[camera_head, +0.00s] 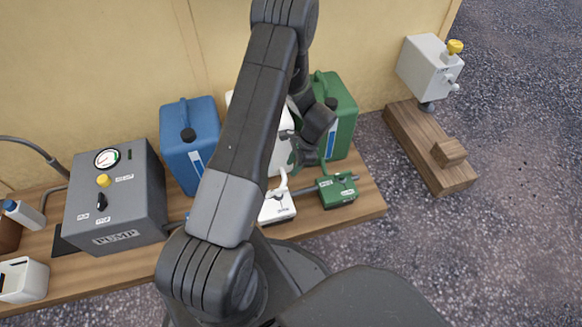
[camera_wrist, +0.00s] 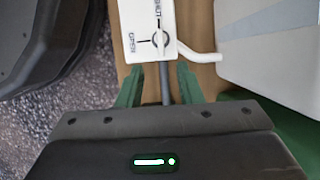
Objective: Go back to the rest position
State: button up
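My gripper (camera_head: 292,152) hangs at the end of my folded arm, in front of the white jug (camera_head: 284,143) and above the bench. In the wrist view its two green fingers (camera_wrist: 158,84) stand apart with nothing held between them. A grey pipe runs beneath the gap. The white valve box (camera_wrist: 150,22), marked SHUT and OPEN, lies just beyond the fingertips, with a white bent piece beside it. The white valve box also shows in the head view (camera_head: 277,208), partly behind my arm. The green valve box (camera_head: 337,191) sits to its right.
A grey pump box (camera_head: 115,200) with a gauge and a blue jug (camera_head: 190,145) stand left of my arm. A green jug (camera_head: 343,115) stands close right of my gripper. A grey box with a yellow knob (camera_head: 430,68) is at the right. Gravel there is clear.

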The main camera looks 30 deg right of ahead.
aim_at(279, 190)
jog(key=b+x, duration=0.4)
jog(key=x, duration=1)
jog(key=shift+f, duration=0.15)
jog(key=shift+d+r+n, duration=0.1)
jog(key=shift+r+n, duration=0.15)
jog(key=shift+n, duration=0.45)
